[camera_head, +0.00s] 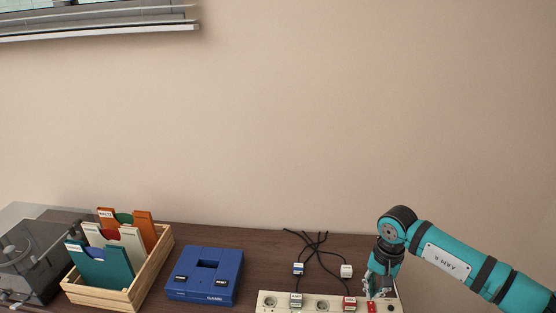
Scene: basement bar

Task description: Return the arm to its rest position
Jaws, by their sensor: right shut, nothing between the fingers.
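My right arm comes in from the right edge, teal with black bands. Its gripper (377,288) points down at the right end of a cream power strip (336,299), close above a red switch (371,307). The gripper is shut and holds nothing. I cannot tell if its fingertips touch the strip. My left gripper is not in view.
Labelled plugs sit in the strip, with black cables and loose plugs (298,268) behind it. A blue console (205,275), a wooden crate (160,262) of record sleeves and a turntable (30,262) stand to the left on the dark tabletop (262,240).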

